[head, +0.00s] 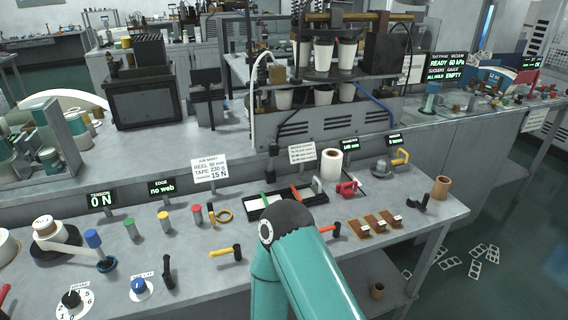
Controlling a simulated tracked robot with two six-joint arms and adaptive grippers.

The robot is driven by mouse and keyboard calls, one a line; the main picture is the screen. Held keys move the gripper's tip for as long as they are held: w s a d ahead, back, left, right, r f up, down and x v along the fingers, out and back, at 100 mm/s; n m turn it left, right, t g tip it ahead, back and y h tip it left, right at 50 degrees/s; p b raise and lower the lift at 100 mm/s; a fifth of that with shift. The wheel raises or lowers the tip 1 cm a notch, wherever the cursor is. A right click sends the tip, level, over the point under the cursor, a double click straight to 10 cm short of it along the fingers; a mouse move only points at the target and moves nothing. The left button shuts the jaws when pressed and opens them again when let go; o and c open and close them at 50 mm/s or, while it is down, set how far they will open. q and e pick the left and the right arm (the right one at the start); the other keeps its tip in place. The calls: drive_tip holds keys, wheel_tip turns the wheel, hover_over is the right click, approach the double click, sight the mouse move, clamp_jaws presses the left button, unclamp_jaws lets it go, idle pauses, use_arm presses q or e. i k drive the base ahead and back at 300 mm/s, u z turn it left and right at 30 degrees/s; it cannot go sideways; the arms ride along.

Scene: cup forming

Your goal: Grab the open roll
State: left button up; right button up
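A second white roll (7,248) is cut off by the left edge. A smaller pale roll (45,229) sits on a black base nearby, with a white strip running from it to a blue-topped post (98,250). I cannot tell for certain which is the open roll. A teal arm of mine rises from the bottom centre, but its gripper does not show. Neither gripper is in view, and nothing visible touches the rolls.
A black tray (258,211), a red clamp (347,189), brown blocks (378,222) and a cardboard tube (441,187) stand on the bench. Knobs (72,299) and small coloured posts (130,229) are at left. A machine with white cups (323,56) stands behind. Cut-out cards (484,253) lie on the floor.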

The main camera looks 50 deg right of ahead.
sight(331, 158)
drive_tip(key=u, duration=0.8)
drive_tip(key=k, duration=1.7)
drive_tip(key=z, duration=1.25)
drive_tip(key=i, duration=1.25)
drive_tip(key=z, duration=0.05)
